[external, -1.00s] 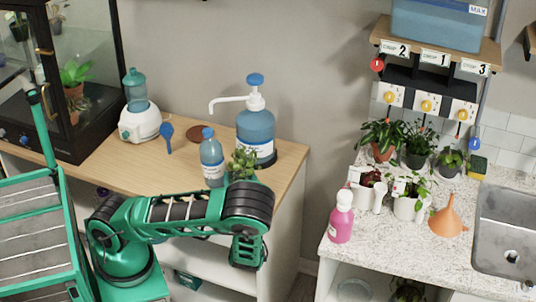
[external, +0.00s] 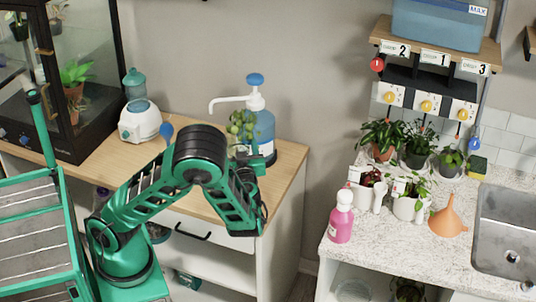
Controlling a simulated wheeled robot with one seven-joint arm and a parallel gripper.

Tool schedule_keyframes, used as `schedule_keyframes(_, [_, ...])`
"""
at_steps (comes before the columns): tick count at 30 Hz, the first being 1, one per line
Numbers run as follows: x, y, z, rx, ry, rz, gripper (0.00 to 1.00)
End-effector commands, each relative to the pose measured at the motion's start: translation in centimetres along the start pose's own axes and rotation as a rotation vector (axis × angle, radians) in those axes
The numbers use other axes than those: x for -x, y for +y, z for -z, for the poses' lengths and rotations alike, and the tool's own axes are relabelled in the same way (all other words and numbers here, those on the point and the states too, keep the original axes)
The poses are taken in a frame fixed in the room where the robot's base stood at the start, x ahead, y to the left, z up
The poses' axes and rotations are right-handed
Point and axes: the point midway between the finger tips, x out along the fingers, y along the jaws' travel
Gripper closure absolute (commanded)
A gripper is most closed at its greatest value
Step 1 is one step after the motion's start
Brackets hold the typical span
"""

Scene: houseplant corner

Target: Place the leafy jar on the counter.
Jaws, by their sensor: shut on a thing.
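The leafy jar (external: 243,124) shows as a cluster of green leaves in front of the blue pump bottle. Its lower part is mostly hidden or hard to make out behind my arm. My gripper (external: 247,162) is shut on it and holds it up above the wooden cabinet top (external: 288,158). The fingers are small, dark and partly hidden by my wrist. The pale speckled counter (external: 385,252) is to the right, across a gap from the cabinet.
The pump bottle (external: 264,130) stands close behind the jar. The counter's front strip is clear.

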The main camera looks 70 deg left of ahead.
Motion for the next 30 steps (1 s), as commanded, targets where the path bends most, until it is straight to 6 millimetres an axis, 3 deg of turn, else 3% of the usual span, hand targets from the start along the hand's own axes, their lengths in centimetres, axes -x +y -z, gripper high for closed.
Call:
schedule_keyframes(6, [0.0,0.3,5.3,0.007,-0.003,-0.001,0.69])
schedule_keyframes(15, [0.0,0.5,9.9,0.004,-0.001,0.000,0.69])
schedule_keyframes(25, [0.0,0.6,12.4,0.003,-0.001,0.000,0.69])
schedule_keyframes(30, [0.7,2.2,12.2,0.000,0.001,-0.035,0.69])
